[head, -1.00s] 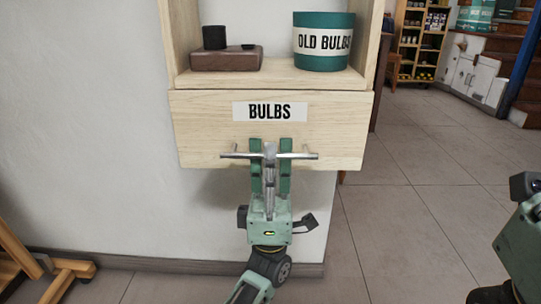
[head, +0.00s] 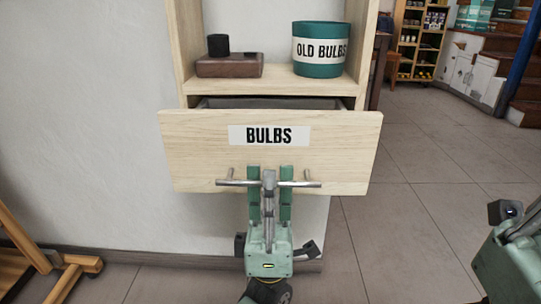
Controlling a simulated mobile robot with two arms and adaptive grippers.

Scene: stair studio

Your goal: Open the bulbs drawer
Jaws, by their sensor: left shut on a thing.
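The bulbs drawer (head: 270,150) is a pale wooden front with a white "BULBS" label (head: 269,135). It stands partly open, with a dark gap and grey inside showing above its front. A metal bar handle (head: 232,183) runs across the lower part of the front. My left gripper (head: 269,180) is shut on the middle of the handle, with its green fingers around the bar. My right arm shows at the right edge of the head view, but its fingertips cannot be made out.
On the shelf above stand a teal "OLD BULBS" tin (head: 320,55) and a brown block (head: 230,66) with a black cylinder on it. A wooden stand (head: 45,265) is at the lower left. The tiled floor (head: 410,230) on the right is clear.

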